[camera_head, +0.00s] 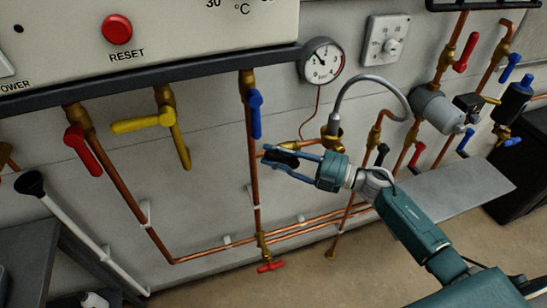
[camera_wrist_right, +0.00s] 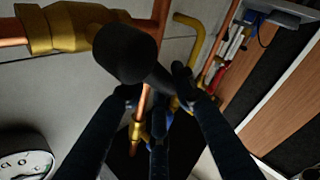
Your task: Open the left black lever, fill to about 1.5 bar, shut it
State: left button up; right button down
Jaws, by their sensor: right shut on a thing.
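The left black lever (camera_head: 281,157) is on the brass valve below the grey braided hose (camera_head: 372,78). My right gripper (camera_head: 268,157) is around it, its blue-green fingers shut on the lever. In the right wrist view the lever's rounded black end (camera_wrist_right: 125,52) stands between the fingers (camera_wrist_right: 155,95), close to a brass fitting (camera_wrist_right: 65,28). The pressure gauge (camera_head: 322,61) hangs above on the wall; its dark needle points up and left, but the numbers are too small to read. A second black lever (camera_head: 382,153) is farther right. My left gripper is out of view.
A blue lever (camera_head: 255,113) is close left of my right gripper. Yellow (camera_head: 140,123) and red (camera_head: 82,150) levers are farther left. A grey shelf (camera_head: 460,190) lies beneath the right-hand pipes.

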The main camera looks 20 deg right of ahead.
jog(key=d+m+t+b, duration=0.1)
jog(key=b, duration=0.1)
jog(key=d+r+m+t+y+b, duration=0.1)
jog(key=m+b, duration=0.1)
jog(key=d+m+t+y+b, duration=0.1)
jog(key=m+t+b, duration=0.1)
jog(key=shift+r+b, duration=0.2)
jog(key=shift+b, duration=0.15)
jog(key=m+t+b, duration=0.1)
jog(key=d+m+t, duration=0.1)
jog(key=m+t+b, duration=0.1)
jog(key=m, duration=0.1)
jog(key=shift+w+d+r+t+b, duration=0.1)
jog(key=shift+d+r+t+b, duration=0.2)
jog(key=shift+d, duration=0.1)
jog(key=shift+d+r+m+t+h+b, duration=0.1)
jog(key=shift+d+m+t+h+b, duration=0.3)
jog(key=shift+m+t, duration=0.3)
jog(key=shift+d+r+m+t+h+b, duration=0.15)
jog(key=shift+m+t+h+b, duration=0.1)
jog(key=shift+m+t+h, duration=0.45)
jog(key=shift+m, duration=0.3)
jog(key=c, duration=1.4)
grip_release()
jog(key=shift+d, duration=0.1)
jog(key=shift+o, duration=0.2)
jog(key=shift+f, duration=0.1)
jog(key=v, duration=1.2)
